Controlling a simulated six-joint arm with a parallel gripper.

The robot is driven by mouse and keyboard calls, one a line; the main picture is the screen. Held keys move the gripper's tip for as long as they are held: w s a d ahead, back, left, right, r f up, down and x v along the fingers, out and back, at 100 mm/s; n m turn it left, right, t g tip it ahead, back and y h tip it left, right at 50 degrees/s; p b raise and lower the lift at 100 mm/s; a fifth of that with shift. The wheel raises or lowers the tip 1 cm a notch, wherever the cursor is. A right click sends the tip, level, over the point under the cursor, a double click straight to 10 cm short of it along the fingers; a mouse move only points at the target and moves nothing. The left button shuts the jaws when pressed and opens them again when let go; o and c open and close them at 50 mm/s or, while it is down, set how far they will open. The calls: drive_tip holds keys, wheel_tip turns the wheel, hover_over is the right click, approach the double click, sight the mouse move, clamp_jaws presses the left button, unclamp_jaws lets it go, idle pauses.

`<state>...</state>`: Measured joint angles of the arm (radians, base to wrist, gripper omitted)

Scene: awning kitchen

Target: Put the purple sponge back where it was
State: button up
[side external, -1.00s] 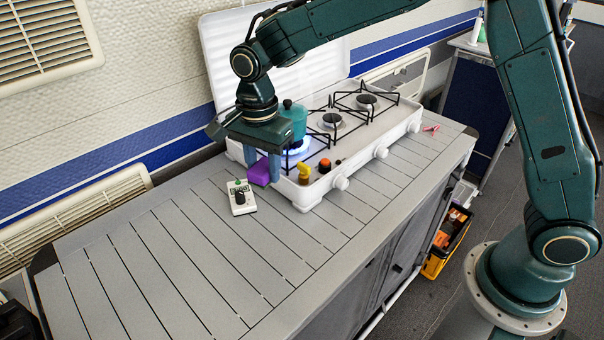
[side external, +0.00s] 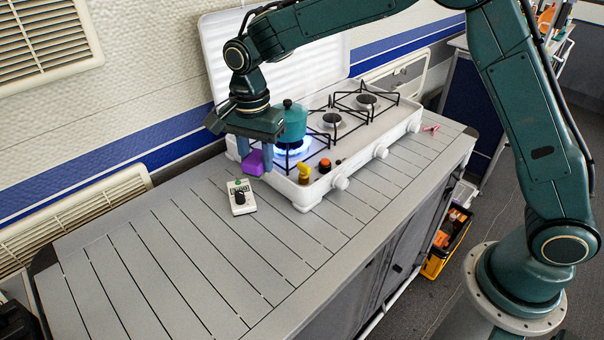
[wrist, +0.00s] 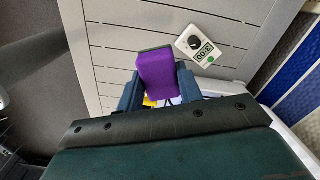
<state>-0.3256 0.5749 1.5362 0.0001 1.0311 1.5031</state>
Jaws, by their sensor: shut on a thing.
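The purple sponge (side external: 254,162) is between the fingers of my gripper (side external: 254,158), at the left end of the white stove. The wrist view also shows the purple sponge (wrist: 156,74) standing out past the fingertips of my gripper (wrist: 158,88). My gripper is shut on it. In the side view the sponge appears raised beside the stove's left edge, though its exact height over the counter is hard to tell.
The white stove (side external: 318,192) has a teal pot (side external: 292,124) over a lit blue flame. A small timer box (side external: 241,198) lies on the slatted counter (side external: 150,270) left of the stove. Yellow (side external: 304,175) and orange-topped (side external: 325,166) items stand at the stove's front. The left counter is clear.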

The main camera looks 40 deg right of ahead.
sight(259, 170)
wheel_tip(259, 170, down, 16)
drive_tip(key=shift+r, duration=0.1)
idle(0.8)
drive_tip(key=o, duration=1)
wheel_tip(259, 170, up, 12)
idle(0.5)
drive_tip(key=shift+r, duration=0.1)
idle(0.4)
